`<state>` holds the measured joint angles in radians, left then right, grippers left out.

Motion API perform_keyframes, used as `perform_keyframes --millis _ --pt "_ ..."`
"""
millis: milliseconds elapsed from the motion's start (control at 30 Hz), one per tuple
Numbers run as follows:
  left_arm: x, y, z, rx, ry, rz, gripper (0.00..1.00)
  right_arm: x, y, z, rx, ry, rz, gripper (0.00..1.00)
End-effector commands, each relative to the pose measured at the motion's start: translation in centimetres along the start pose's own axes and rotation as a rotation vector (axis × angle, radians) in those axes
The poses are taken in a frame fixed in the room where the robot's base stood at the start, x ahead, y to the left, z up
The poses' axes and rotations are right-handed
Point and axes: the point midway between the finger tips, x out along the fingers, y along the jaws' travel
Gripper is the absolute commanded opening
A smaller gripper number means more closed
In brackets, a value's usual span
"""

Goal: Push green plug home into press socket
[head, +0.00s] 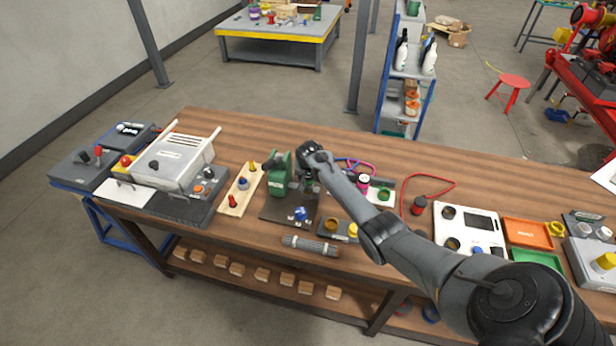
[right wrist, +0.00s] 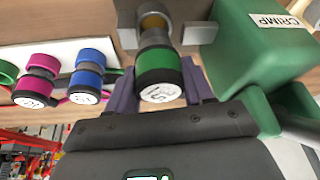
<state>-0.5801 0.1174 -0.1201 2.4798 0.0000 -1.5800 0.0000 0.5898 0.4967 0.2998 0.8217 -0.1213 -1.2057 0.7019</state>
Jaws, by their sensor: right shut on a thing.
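The green plug (right wrist: 158,68), a dark cylinder with a green band and a white label on its end, sits between the purple fingers of my right gripper (right wrist: 160,88). The gripper is shut on it. Beyond the plug is a brass-coloured part (right wrist: 153,22) by a grey bracket; I cannot tell how far the plug is in the socket. The green press (right wrist: 262,45), marked CRIMP, stands right beside it; it also shows in the head view (head: 278,172). There my right gripper (head: 311,184) is beside the press, and my arm largely hides the plug. My left gripper is not in view.
A white panel with magenta (right wrist: 36,82) and blue (right wrist: 87,78) plugs lies close on the left in the wrist view. In the head view, a blue knob (head: 300,213) and a grey ribbed cylinder (head: 310,246) are in front of the press. A red cable (head: 430,190) lies right.

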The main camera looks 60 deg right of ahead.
Motion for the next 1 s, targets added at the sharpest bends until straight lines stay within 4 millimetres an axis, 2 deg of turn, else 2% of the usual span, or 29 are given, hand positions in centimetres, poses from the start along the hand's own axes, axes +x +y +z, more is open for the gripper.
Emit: perform_keyframes --millis 1000 --pt "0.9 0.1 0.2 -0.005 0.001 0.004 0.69 1.5 0.0 0.6 0.000 0.001 -0.001 0.09"
